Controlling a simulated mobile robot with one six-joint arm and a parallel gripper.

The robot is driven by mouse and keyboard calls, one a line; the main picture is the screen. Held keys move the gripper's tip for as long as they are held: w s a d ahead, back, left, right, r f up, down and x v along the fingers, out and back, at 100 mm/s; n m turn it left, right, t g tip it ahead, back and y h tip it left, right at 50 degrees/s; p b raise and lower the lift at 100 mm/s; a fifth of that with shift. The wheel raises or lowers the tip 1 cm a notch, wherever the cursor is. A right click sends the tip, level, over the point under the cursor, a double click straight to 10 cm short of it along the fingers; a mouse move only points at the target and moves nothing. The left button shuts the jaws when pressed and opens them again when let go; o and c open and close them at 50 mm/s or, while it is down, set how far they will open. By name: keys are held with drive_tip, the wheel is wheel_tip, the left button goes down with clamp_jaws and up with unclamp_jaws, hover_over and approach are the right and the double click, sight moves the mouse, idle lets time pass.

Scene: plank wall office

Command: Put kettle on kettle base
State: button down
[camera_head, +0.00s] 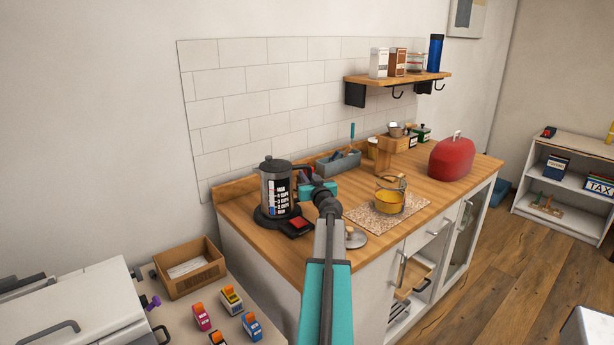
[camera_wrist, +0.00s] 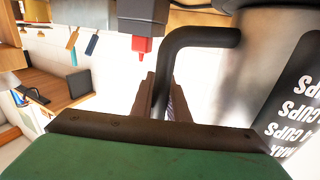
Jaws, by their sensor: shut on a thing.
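The kettle (camera_head: 280,190) is a grey and black jug with a white cup scale on its side. It is upright at the left end of the wooden counter, directly over its dark round base (camera_head: 263,218). No clear gap shows between them, but I cannot tell if it is fully seated. My gripper (camera_head: 310,183) is at the kettle's right side, shut on its black handle. The wrist view shows the handle (camera_wrist: 203,37) running down between my fingers (camera_wrist: 163,98), with the kettle's body at the right. My gripper partly hides the handle in the head view.
A black piece with a red top (camera_head: 297,225) lies beside the base. A grey tool caddy (camera_head: 338,163) stands behind my gripper. A yellow pot (camera_head: 389,201) on a speckled board, a lid (camera_head: 355,238) and a red bread bin (camera_head: 452,158) are to the right.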

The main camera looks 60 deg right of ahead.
drive_tip(key=shift+r, duration=0.1)
drive_tip(key=c, duration=2.1)
unclamp_jaws()
drive_tip(key=o, duration=0.4)
drive_tip(key=shift+p+v, duration=0.3)
drive_tip(key=shift+v, duration=5.75)
drive_tip(key=shift+r, duration=0.1)
